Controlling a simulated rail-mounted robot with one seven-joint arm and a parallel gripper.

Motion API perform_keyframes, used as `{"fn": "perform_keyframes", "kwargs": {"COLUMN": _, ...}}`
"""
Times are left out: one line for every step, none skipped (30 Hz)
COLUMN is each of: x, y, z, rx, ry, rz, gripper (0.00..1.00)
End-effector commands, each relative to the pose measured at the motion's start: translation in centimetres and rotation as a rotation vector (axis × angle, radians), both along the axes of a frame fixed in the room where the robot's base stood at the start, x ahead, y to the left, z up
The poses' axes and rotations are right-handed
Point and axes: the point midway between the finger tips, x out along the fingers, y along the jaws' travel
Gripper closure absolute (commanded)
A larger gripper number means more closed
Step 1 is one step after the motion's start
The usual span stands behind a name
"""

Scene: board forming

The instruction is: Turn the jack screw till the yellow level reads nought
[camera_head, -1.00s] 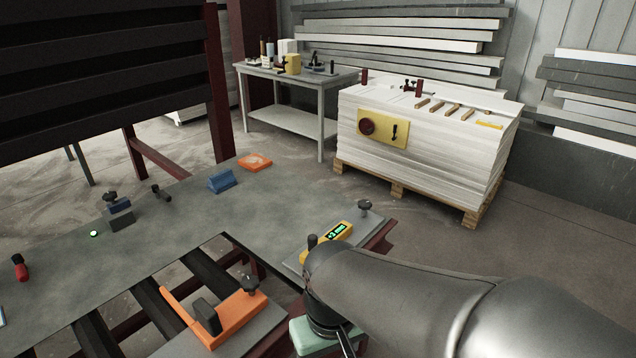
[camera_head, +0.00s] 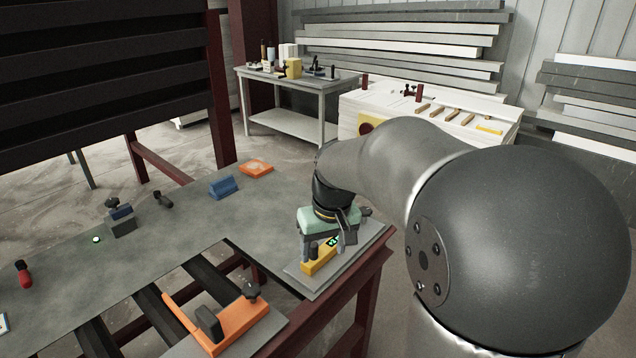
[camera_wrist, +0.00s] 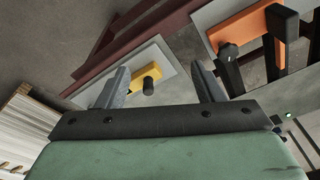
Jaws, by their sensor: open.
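The yellow level (camera_head: 318,267) lies on a small grey plate (camera_head: 303,283) at the bench's right end. Its green display (camera_head: 333,242) is partly covered by my gripper and I cannot read it. A black upright knob (camera_head: 312,251) stands at the level's near end; a dark star knob (camera_head: 365,211) shows just behind my gripper. I cannot tell which is the jack screw. My gripper (camera_head: 325,246) is open and points down over the level. In the wrist view, the level (camera_wrist: 151,72) and black knob (camera_wrist: 148,88) appear between the spread fingers (camera_wrist: 160,70).
An orange bracket (camera_head: 234,325) with a black knob and block stands nearby, left of the gripper. Dark rails (camera_head: 180,320) span the gap in the bench. A blue block (camera_head: 223,187), an orange tray (camera_head: 257,169) and a grey clamp block (camera_head: 122,224) sit farther along it.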

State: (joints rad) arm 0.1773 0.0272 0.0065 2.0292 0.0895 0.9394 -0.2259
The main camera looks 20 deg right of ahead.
Motion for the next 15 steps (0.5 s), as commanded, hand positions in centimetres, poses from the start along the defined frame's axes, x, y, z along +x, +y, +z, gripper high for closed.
{"fn": "perform_keyframes", "kwargs": {"x": 3.9, "y": -2.9, "z": 0.9, "rx": 0.003, "ry": -0.023, "rz": -0.016, "gripper": 0.39}}
{"fn": "perform_keyframes", "kwargs": {"x": 5.9, "y": -4.5, "z": 1.2, "rx": 0.003, "ry": -0.04, "rz": -0.02, "gripper": 0.39}}
{"fn": "perform_keyframes", "kwargs": {"x": 8.5, "y": -6.7, "z": 1.5, "rx": 0.002, "ry": -0.064, "rz": -0.022, "gripper": 0.39}}
{"fn": "perform_keyframes", "kwargs": {"x": 10.2, "y": -8.5, "z": 1.7, "rx": 0.0, "ry": -0.082, "rz": -0.025, "gripper": 0.39}}
{"fn": "perform_keyframes", "kwargs": {"x": 11.8, "y": -10.3, "z": 1.8, "rx": -0.001, "ry": -0.098, "rz": -0.028, "gripper": 0.39}}
{"fn": "perform_keyframes", "kwargs": {"x": 13.8, "y": -12.7, "z": 1.8, "rx": -0.006, "ry": -0.12, "rz": -0.031, "gripper": 0.39}}
{"fn": "perform_keyframes", "kwargs": {"x": 15.0, "y": -14.4, "z": 1.8, "rx": -0.01, "ry": -0.136, "rz": -0.032, "gripper": 0.39}}
{"fn": "perform_keyframes", "kwargs": {"x": 16.2, "y": -16.0, "z": 1.7, "rx": -0.013, "ry": -0.151, "rz": -0.032, "gripper": 0.39}}
{"fn": "perform_keyframes", "kwargs": {"x": 17.4, "y": -18.1, "z": 1.5, "rx": -0.018, "ry": -0.169, "rz": -0.034, "gripper": 0.39}}
{"fn": "perform_keyframes", "kwargs": {"x": 18.1, "y": -19.5, "z": 1.4, "rx": -0.023, "ry": -0.181, "rz": -0.035, "gripper": 0.39}}
{"fn": "perform_keyframes", "kwargs": {"x": 18.8, "y": -20.7, "z": 1.3, "rx": -0.027, "ry": -0.192, "rz": -0.035, "gripper": 0.39}}
{"fn": "perform_keyframes", "kwargs": {"x": 19.4, "y": -22.2, "z": 1.1, "rx": -0.032, "ry": -0.204, "rz": -0.036, "gripper": 0.39}}
{"fn": "perform_keyframes", "kwargs": {"x": 19.8, "y": -23.0, "z": 0.9, "rx": -0.035, "ry": -0.212, "rz": -0.037, "gripper": 0.39}}
{"fn": "perform_keyframes", "kwargs": {"x": 20.1, "y": -23.8, "z": 0.8, "rx": -0.037, "ry": -0.218, "rz": -0.037, "gripper": 0.39}}
{"fn": "perform_keyframes", "kwargs": {"x": 20.4, "y": -24.5, "z": 0.8, "rx": -0.041, "ry": -0.226, "rz": -0.036, "gripper": 0.39}}
